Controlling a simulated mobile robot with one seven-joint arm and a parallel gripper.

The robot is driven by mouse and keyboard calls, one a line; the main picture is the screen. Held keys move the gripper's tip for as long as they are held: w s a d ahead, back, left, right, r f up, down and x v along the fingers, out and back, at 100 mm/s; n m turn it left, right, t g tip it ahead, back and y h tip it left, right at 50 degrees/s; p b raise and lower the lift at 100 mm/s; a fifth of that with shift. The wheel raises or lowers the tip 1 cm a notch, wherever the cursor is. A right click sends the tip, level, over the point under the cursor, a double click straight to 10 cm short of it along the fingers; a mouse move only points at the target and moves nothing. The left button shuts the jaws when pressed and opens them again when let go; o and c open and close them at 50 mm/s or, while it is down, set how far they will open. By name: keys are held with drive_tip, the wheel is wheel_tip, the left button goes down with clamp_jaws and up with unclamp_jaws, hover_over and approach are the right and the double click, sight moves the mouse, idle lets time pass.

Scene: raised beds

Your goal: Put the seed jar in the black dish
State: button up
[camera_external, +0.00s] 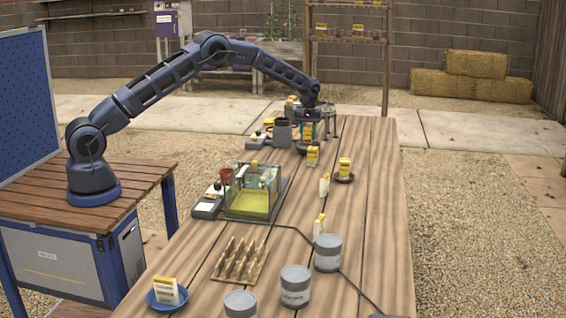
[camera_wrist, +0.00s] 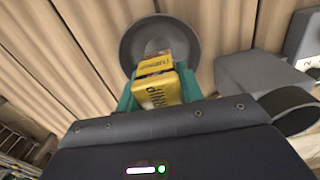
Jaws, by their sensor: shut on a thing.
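My gripper (camera_external: 308,124) is at the far end of the long table, with its fingers pointing down. In the wrist view its teal fingers (camera_wrist: 157,90) are shut on the seed jar (camera_wrist: 160,92), a small yellow-labelled thing. The jar also shows in the external view (camera_external: 308,132). The dark round dish (camera_wrist: 133,45) lies just beyond and below the jar in the wrist view. Its rim shows under the gripper in the external view (camera_external: 301,149). The jar overlaps the dish in both views; I cannot tell whether it touches it.
A grey cup (camera_external: 282,132) stands left of my gripper. A glass tank (camera_external: 252,199), a peg rack (camera_external: 239,262) and grey cans (camera_external: 295,288) are nearer.

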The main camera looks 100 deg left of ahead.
sight(311, 138)
drive_tip(key=shift+f, duration=1.65)
drive_tip(key=shift+f, duration=0.1)
drive_tip(key=o, duration=1)
drive_tip(key=shift+o, duration=0.2)
